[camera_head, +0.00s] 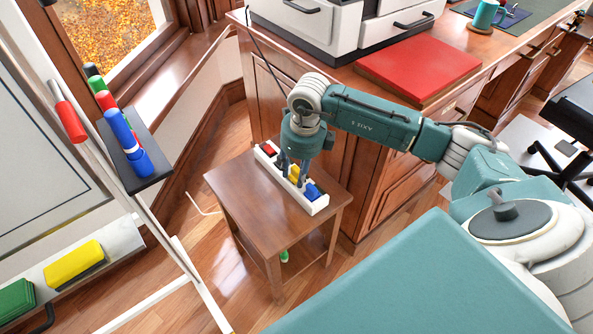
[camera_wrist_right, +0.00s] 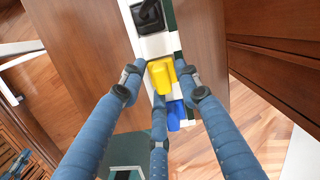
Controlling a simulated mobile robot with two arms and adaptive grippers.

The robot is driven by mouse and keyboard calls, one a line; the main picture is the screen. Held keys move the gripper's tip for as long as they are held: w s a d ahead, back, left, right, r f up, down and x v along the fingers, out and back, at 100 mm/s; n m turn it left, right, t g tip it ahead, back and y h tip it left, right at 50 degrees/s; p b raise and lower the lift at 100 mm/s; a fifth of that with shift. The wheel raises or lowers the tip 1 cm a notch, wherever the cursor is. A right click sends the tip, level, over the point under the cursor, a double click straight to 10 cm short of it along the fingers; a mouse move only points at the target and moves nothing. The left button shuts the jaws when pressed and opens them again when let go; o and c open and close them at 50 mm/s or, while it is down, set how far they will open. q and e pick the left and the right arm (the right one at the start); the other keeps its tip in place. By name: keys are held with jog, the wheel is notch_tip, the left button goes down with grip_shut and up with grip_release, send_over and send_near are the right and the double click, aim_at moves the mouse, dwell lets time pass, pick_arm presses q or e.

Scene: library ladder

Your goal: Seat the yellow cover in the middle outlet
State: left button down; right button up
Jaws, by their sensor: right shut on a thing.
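A white outlet strip (camera_head: 315,207) lies on a small wooden table (camera_head: 243,193). It also shows in the right wrist view (camera_wrist_right: 157,45). My right gripper (camera_head: 294,171) points down over the strip's middle and is shut on the yellow cover (camera_head: 294,174). In the right wrist view the yellow cover (camera_wrist_right: 162,76) sits between the fingertips, over the strip. I cannot tell whether it is fully down in the middle outlet. A blue cover (camera_head: 312,191) is at the strip's near end, and a red one (camera_head: 268,149) at the far end. My left gripper is not in view.
A wooden cabinet (camera_head: 375,190) stands close behind the table, with a red flat block (camera_head: 418,68) on top. Free floor lies left of the table.

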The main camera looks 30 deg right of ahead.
jog(key=shift+f, duration=0.15)
jog(key=o, duration=1)
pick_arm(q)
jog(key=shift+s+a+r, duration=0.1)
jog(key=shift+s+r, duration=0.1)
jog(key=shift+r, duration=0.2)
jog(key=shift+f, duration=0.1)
pick_arm(e)
jog(key=shift+r, duration=0.4)
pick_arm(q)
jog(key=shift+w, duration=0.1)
pick_arm(e)
jog(key=r, duration=0.3)
jog(key=s+r, duration=0.1)
jog(key=r, duration=0.7)
jog(key=shift+s+d, duration=0.1)
jog(key=shift+s, duration=0.25)
